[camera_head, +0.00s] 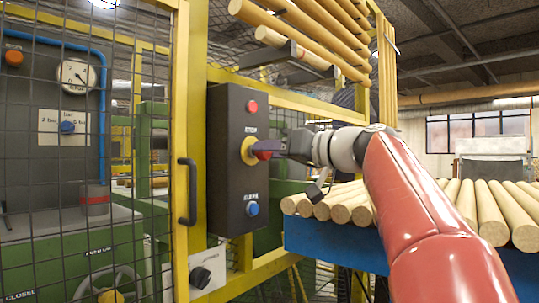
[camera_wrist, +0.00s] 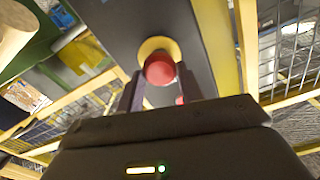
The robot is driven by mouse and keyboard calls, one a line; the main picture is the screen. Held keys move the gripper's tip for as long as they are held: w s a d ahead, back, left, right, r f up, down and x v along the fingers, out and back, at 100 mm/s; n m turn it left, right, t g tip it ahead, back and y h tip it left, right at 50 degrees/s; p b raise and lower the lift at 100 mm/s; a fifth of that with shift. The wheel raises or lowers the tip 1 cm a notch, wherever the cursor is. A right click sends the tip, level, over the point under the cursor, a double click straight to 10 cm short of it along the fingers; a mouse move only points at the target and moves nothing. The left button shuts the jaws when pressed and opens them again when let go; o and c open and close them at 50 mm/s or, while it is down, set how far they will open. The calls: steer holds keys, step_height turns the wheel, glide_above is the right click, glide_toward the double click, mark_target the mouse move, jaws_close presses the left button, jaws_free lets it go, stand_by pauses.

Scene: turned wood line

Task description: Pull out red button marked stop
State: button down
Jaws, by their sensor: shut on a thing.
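The red stop button (camera_head: 262,155) sits in a yellow surround (camera_head: 247,151) on the dark control box (camera_head: 226,206). A label above it is too small to read surely. My gripper (camera_head: 268,147) reaches in from the right, level with the button, and partly hides it. In the wrist view, the red button (camera_wrist: 160,68) lies between the two fingers of my gripper (camera_wrist: 159,78), with the yellow surround (camera_wrist: 153,46) behind it. My gripper is shut on the button.
The box also carries a smaller red button (camera_head: 252,107) above and a blue button (camera_head: 252,209) below. A black door handle (camera_head: 187,192) is left of the box. Round wooden poles (camera_head: 487,212) lie on a blue-sided conveyor (camera_head: 325,243) at the right, beneath my arm.

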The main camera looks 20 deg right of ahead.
steer(key=c, duration=0.9)
jaws_free()
steer(key=shift+s+d, duration=0.1)
steer(key=shift+s, duration=0.05)
steer(key=b+v, duration=0.1)
steer(key=v, duration=0.7)
